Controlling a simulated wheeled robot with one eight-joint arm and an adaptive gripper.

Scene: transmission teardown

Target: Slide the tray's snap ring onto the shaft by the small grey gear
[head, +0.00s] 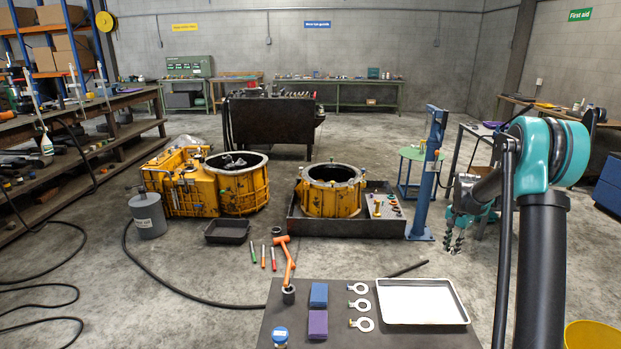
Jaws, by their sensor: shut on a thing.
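My gripper (453,243) is at the end of my arm, right of the blue post, with its fingers pointing down. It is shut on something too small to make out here. I cannot pick out the snap ring, the small grey gear or its shaft. A white tray (424,323) lies on the dark bench top in front, and nothing shows in it. A wide dark tray (340,229) on the floor holds a yellow housing (330,205) and a perforated plate with small parts (384,207). My gripper is to the right of these and apart from them.
A blue post (428,180) stands just left of my gripper. A larger yellow housing (195,188) sits further left. The bench top (400,341) carries blue and purple blocks (318,309) and ring-ended tags (360,305). A yellow bucket (592,335) is at the lower right.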

